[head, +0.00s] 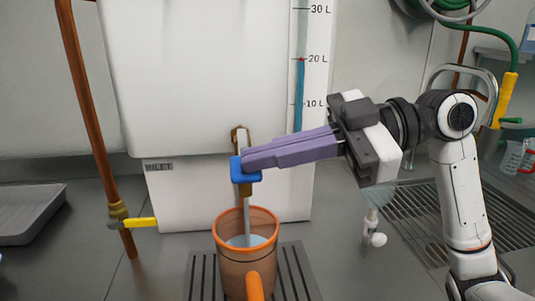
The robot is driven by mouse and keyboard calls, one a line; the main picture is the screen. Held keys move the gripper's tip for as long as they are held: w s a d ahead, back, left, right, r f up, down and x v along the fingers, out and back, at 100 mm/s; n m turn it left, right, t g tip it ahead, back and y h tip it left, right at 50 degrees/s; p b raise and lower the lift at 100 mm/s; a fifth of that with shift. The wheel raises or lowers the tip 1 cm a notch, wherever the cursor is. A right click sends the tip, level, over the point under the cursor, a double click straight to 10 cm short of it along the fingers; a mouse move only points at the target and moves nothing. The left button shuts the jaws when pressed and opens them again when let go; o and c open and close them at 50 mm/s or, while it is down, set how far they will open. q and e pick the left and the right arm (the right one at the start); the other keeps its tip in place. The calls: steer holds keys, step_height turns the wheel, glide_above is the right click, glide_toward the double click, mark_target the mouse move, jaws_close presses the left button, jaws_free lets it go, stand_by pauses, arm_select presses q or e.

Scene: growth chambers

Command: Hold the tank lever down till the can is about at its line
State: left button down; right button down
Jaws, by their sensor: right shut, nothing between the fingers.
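The white tank (205,75) stands at the back, with a brass tap and a blue lever (246,176) at its lower front. My right gripper (246,160) is shut and empty, its purple fingertips resting on the lever. A stream of water (247,210) runs from the tap into the orange see-through can (240,275) below. A greyish water surface shows inside the can, close to a dark line around its wall; the exact gap is hard to tell. The tank gauge (299,95) has its blue column near the 20 L mark. My left gripper is not in view.
The can stands on a slotted drain plate (201,280), its handle toward me. A copper pipe (90,120) with a yellow-handled valve (140,223) is at left, beside a grey tray (28,212).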

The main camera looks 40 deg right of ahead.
stand_by(0.8)
steer(key=s+d+r, duration=0.6)
steer(key=d, duration=0.1)
steer(key=shift+d, duration=0.4)
steer(key=shift+r, duration=0.1)
steer(key=shift+s, duration=0.1)
stand_by(0.8)
